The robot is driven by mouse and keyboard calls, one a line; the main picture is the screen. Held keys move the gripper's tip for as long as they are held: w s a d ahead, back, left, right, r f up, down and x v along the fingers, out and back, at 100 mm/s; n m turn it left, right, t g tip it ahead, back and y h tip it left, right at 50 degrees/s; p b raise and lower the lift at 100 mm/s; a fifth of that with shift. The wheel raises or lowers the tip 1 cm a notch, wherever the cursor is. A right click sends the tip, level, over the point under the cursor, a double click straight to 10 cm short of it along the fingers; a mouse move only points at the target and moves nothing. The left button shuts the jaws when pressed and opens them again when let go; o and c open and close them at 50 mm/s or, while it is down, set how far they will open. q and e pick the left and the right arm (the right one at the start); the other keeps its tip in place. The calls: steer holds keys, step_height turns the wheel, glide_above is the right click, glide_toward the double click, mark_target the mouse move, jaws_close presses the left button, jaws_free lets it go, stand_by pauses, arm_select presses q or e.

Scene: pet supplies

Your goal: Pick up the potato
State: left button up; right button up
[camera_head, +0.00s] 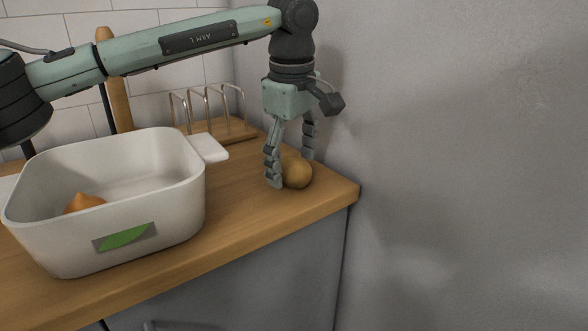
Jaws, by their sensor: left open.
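A round brown potato (298,173) rests on the wooden counter near its right end, close to the grey wall. My left gripper (289,172) points down over it, with its fingers open and spread around the potato. The near finger overlaps the potato's left edge, and the other finger comes down behind it. I cannot tell whether either finger touches it. My right gripper is not in view.
A white bin (190,212) with a green leaf label stands on the counter (238,222) at the left, with an orange-brown item (84,202) inside. A wire rack (238,104) stands behind. The counter's front edge is close to the potato.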

arm_select(q)
steer(key=c, duration=0.9)
steer(key=shift+r, duration=0.1)
steer(key=c, duration=0.4)
steer(key=shift+c, duration=0.2)
steer(key=shift+r, duration=0.1)
